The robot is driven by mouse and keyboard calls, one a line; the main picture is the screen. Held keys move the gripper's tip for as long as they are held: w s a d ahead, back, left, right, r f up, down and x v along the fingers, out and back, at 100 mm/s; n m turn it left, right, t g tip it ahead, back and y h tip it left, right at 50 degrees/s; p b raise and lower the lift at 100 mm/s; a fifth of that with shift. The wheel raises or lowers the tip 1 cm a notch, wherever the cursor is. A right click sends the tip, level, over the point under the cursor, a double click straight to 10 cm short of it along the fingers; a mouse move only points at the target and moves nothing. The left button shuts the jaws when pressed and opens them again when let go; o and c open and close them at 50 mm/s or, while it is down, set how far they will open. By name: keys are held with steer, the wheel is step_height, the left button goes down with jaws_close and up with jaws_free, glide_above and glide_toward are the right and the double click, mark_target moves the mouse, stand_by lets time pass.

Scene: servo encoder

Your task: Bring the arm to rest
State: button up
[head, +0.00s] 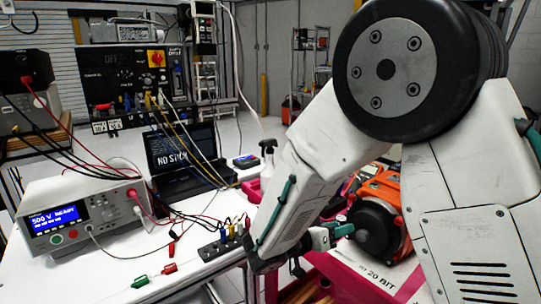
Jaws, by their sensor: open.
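My white arm fills the right side of the head view, and its forearm slopes down to the left to a dark wrist. My gripper (338,233) points right from that wrist, low in the middle of the view. It is open, with teal and dark parts showing. Its tips are beside the black round end (375,228) of an orange motor (388,193). I cannot tell whether they touch it. My arm hides part of the motor and the area behind it.
A white bench (110,265) holds a meter (82,213), a laptop (181,150), a dark terminal block (220,246) and several loose leads. A test panel (125,75) stands behind. The motor is on a red and white stand (385,277). A spray bottle (267,158) is behind my forearm.

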steer(key=s+d+r+n+g+y, duration=0.1)
steer(key=s+d+n+g+y, duration=0.15)
steer(key=s+d+g, duration=0.4)
steer(key=s+d+r+n+g+y, duration=0.1)
steer(key=s+r+n+g+y, duration=0.2)
steer(key=s, duration=0.6)
steer(key=s+r+t+y, duration=0.1)
steer(key=s+r+y, duration=0.2)
steer(key=s, duration=0.4)
steer(key=s+d+r+n+t+y, duration=0.1)
steer(key=s+r+t+y, duration=0.1)
steer(key=s+r+y, duration=0.2)
steer(key=shift+s+y, duration=0.95)
steer(key=shift+s, duration=0.55)
steer(key=shift+n, duration=0.25)
